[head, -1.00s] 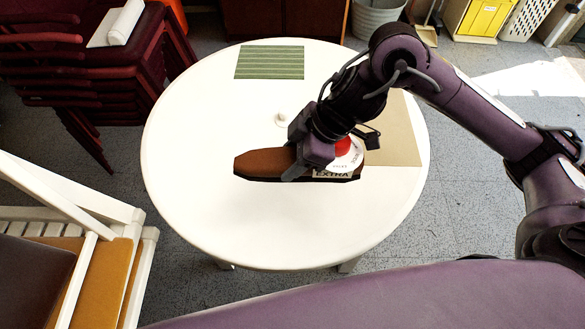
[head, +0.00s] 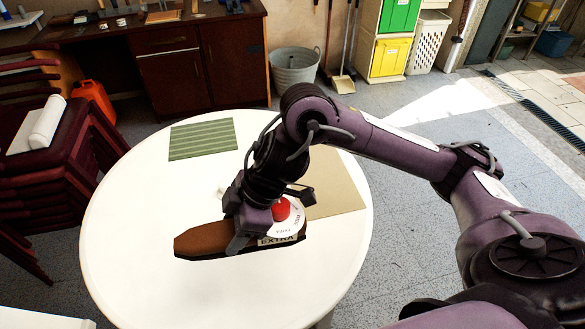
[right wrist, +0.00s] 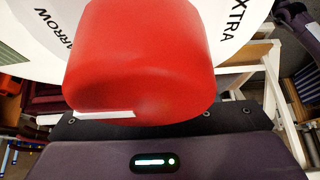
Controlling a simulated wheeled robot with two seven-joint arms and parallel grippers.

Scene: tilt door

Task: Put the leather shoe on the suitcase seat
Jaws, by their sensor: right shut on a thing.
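The brown leather shoe (head: 204,239) is over the round white table, its dark sole edge along the lower side. My right gripper (head: 240,241) is shut on it, one finger lying across its side. I cannot tell how far the shoe is from the tabletop. A white disc lettered "EXTRA" (head: 278,240) with a red knob (head: 280,208) is at the shoe's right end. The red knob (right wrist: 140,62) fills much of the right wrist view, which hides the grip. The suitcase seat cannot be made out now. My left gripper is not in view.
The round white table (head: 130,285) carries a green striped mat (head: 202,139) and a tan sheet (head: 338,188). Stacked dark red chairs (head: 60,170) stand left. A cabinet (head: 200,65), metal tub (head: 296,68) and bins (head: 392,55) are behind. Floor right of the table is clear.

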